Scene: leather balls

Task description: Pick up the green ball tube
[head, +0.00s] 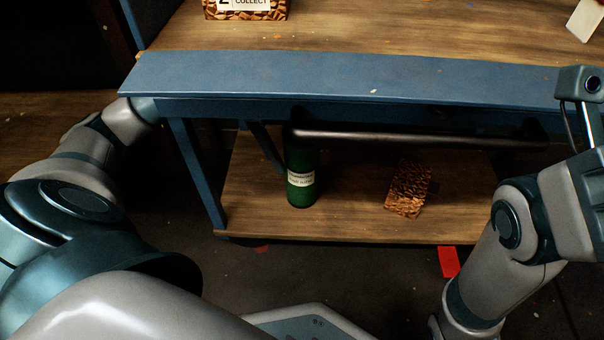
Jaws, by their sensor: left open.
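The green ball tube (300,178) stands upright on the lower wooden shelf, left of its middle, with a pale label on its front. Its top is in shadow under the blue table edge, behind the dark bar. My left gripper (146,106) is at the table's left front corner, left of the tube and well apart from it. Its fingers are mostly hidden by the table edge, and nothing shows held in it. My right arm comes up at the right side, away from the tube, and its gripper fingers are not seen.
A blue table edge (340,78) overhangs the lower shelf (345,222). A dark bar (410,136) runs below it. A brown patterned box (408,190) lies right of the tube. Another box (245,10) is on the tabletop. The shelf between tube and box is clear.

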